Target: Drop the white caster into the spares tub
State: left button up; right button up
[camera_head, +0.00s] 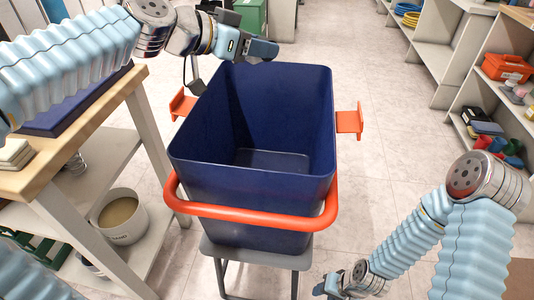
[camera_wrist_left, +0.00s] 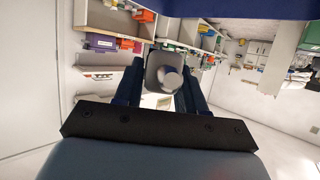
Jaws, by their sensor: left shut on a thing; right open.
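The tub (camera_head: 185,182), deep and dark blue with an orange front bar and orange side handles, stands in the middle of the head view. Its visible inside looks empty. My left gripper (camera_head: 262,50) is at the tub's far rim, toward its left side. In the left wrist view, its two dark fingers are shut on the white caster (camera_wrist_left: 170,78), which shows a grey plate and a pale round wheel. I cannot make out the caster in the head view. My right gripper (camera_head: 330,287) is low at the bottom edge, right of the tub, open and partly cut off.
The tub rests on a grey stool (camera_head: 255,258). A wooden-topped bench (camera_head: 50,165) stands close on the left, with a round pot (camera_head: 120,216) on its lower shelf. Shelving (camera_head: 440,65) with an orange toolbox (camera_head: 506,67) lines the right. Tiled floor lies clear between.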

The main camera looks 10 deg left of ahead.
pick_arm(q)
notch_tip(320, 180, down, 4)
jog(key=shift+f+b, duration=0.2)
jog(key=shift+b, duration=0.85)
jog(key=o, duration=1.2)
jog(key=shift+c, duration=0.2)
jog(key=b+v, duration=0.1)
jog(key=v, duration=1.3)
jog(key=shift+d, duration=0.1)
